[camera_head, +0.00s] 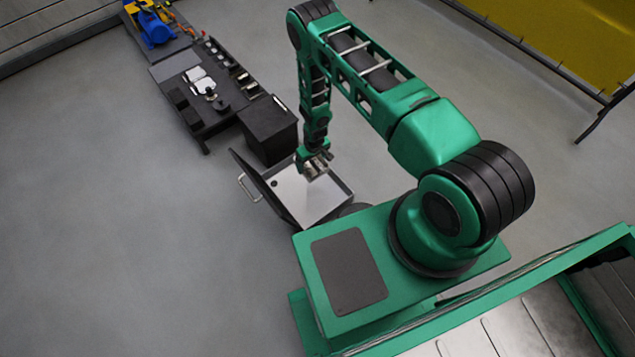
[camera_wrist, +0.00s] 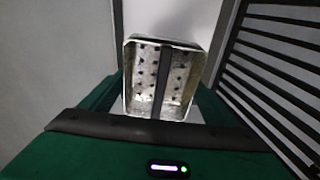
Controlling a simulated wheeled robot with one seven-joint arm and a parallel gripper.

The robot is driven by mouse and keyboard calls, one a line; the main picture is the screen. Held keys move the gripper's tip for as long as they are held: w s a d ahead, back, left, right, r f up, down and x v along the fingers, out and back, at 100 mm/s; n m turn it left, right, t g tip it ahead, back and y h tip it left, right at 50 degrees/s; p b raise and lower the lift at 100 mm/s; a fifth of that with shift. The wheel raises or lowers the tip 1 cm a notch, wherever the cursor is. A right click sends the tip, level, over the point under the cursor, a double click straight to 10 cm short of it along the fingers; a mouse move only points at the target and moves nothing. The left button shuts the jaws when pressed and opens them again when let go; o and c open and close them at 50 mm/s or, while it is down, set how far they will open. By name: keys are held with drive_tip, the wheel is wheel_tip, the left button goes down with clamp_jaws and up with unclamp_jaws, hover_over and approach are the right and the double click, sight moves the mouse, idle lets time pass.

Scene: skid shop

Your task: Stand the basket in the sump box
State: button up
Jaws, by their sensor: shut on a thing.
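The basket (camera_wrist: 140,85) is a small perforated metal box with rounded corners, seen from above in the wrist view. A dark bar, probably its handle, crosses its open top. My gripper (camera_head: 312,158) is shut on the basket; in the head view a bit of its metal (camera_head: 319,167) shows just below the jaws. The likely sump box (camera_head: 303,202) is an open dark box with a pale interior, and my gripper and the basket are over its far part. The fingertips are hidden in the wrist view. I cannot tell whether the basket touches the floor of the box.
A dark panel with a metal handle (camera_head: 245,187) stands along the box's left side. A black cabinet (camera_head: 270,130) stands just behind. Beyond it, a dark bench (camera_head: 207,125) holds small parts, with a blue motor (camera_head: 155,27) farther off. The left floor is clear.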

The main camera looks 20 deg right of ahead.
drive_tip(key=shift+n, duration=0.3)
drive_tip(key=shift+s+a+f, duration=0.1)
drive_tip(key=shift+s+f, duration=0.7)
drive_tip(key=shift+f, duration=2.7)
drive_tip(key=shift+s+f, duration=0.75)
drive_tip(key=shift+f, duration=2.8)
drive_tip(key=shift+s+a+f, duration=0.1)
drive_tip(key=shift+s+f, duration=0.7)
drive_tip(key=shift+f, duration=2.7)
drive_tip(key=shift+s+f, duration=0.15)
drive_tip(key=shift+s, duration=0.15)
drive_tip(key=shift+f, duration=0.6)
drive_tip(key=o, duration=1.1)
